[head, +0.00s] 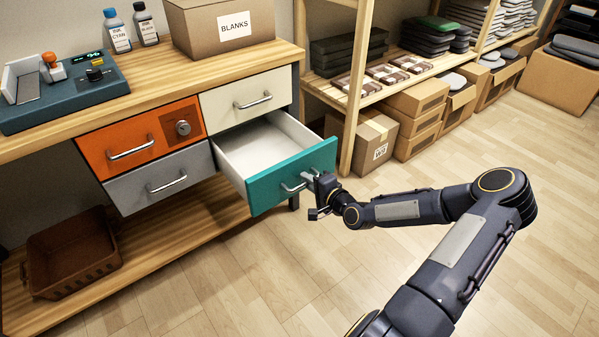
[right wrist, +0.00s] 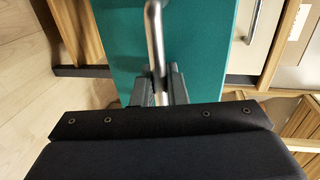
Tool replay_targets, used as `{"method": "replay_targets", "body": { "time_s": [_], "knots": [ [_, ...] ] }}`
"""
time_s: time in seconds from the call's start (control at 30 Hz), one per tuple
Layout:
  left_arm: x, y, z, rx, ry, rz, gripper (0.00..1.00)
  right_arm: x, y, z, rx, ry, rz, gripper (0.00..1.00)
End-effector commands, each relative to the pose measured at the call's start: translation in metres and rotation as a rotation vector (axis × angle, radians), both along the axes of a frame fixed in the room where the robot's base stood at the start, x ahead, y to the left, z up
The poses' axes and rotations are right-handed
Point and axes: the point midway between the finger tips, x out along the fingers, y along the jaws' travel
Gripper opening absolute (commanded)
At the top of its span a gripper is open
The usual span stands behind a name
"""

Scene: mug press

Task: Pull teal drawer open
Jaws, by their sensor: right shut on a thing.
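The teal drawer (head: 268,187) is pulled well out from the workbench, at the lower right of the drawer block. Its pale inside shows and looks empty. Its metal handle (head: 291,188) is on the teal front. My right gripper (head: 309,181) is shut on the handle at its right part. In the right wrist view the handle (right wrist: 154,40) runs down between the two dark fingers of my gripper (right wrist: 159,88), against the teal front (right wrist: 205,50). My left gripper is not in view.
An orange drawer (head: 150,141) with a lock, a grey drawer (head: 160,180) and a cream drawer (head: 246,97) are closed. A brown bin (head: 72,255) sits on the lower shelf. A wooden shelf post (head: 354,85) and cardboard boxes stand right. The floor in front is clear.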

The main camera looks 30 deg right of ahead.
Motion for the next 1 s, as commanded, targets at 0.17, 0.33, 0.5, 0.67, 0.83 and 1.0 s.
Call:
{"method": "replay_targets", "body": {
  "time_s": [0.17, 0.33, 0.5, 0.67, 0.83, 1.0],
  "knots": [
    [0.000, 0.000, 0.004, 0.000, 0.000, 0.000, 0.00, -0.021, -0.002, 0.000, 0.002, 0.002, 0.000, 0.00],
    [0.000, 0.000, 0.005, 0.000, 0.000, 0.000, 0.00, -0.027, -0.002, 0.000, 0.001, 0.001, 0.000, 0.00],
    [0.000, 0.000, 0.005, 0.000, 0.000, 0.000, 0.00, -0.027, -0.002, 0.000, 0.000, 0.001, 0.001, 0.00],
    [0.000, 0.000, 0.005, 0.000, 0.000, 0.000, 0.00, -0.027, -0.002, 0.000, 0.000, 0.001, 0.001, 0.15],
    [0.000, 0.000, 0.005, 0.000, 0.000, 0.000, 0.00, -0.026, -0.002, 0.000, 0.000, 0.000, 0.001, 0.29],
    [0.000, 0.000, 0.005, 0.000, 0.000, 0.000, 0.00, -0.026, -0.002, 0.000, 0.000, 0.000, 0.000, 0.29]
  ]
}}
